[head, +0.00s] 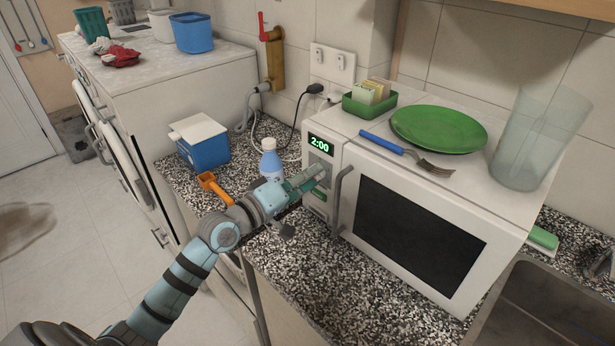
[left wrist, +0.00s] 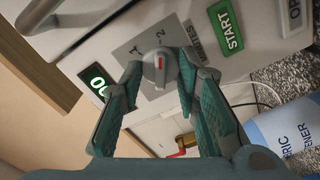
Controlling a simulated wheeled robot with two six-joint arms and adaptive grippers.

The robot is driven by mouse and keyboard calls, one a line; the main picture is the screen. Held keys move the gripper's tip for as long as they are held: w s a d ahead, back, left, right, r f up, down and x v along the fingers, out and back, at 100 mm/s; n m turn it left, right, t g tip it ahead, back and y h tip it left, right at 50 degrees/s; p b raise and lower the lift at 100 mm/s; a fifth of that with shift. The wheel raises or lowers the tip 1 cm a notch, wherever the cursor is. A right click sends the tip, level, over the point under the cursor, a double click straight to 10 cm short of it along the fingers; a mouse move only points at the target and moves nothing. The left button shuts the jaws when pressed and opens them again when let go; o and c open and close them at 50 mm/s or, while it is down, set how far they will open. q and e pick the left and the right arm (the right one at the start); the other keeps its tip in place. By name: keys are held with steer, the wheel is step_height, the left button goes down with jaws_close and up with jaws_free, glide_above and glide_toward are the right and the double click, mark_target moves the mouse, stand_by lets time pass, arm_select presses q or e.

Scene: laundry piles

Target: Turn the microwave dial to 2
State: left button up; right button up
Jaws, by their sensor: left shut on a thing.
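The white microwave (head: 338,160) stands on the counter with its door closed. Its green display (head: 320,144) reads 2:00 in the head view. In the left wrist view the grey round dial (left wrist: 156,70) with a small red mark sits on a grey label panel with numbers, one of them a 2. My left gripper (head: 310,176) is at the control panel. The left wrist view shows its two teal fingers (left wrist: 158,80) closed on either side of the dial. In the head view the gripper hides the dial. A green START button (left wrist: 226,28) is beside the panel.
On the microwave are a green plate (head: 438,129), a blue-handled fork (head: 382,143), a clear pitcher (head: 538,140) and a green tray (head: 368,108). A bottle (head: 270,163), an orange scoop (head: 214,188) and a blue box (head: 203,149) stand near my left arm.

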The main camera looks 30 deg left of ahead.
arm_select(q)
steer(key=o, duration=1.2)
steer(key=v, duration=0.7)
steer(key=shift+s+a, duration=0.1)
steer(key=shift+s, duration=0.05)
steer(key=shift+s+a+f, duration=0.1)
steer(key=shift+a, duration=0.05)
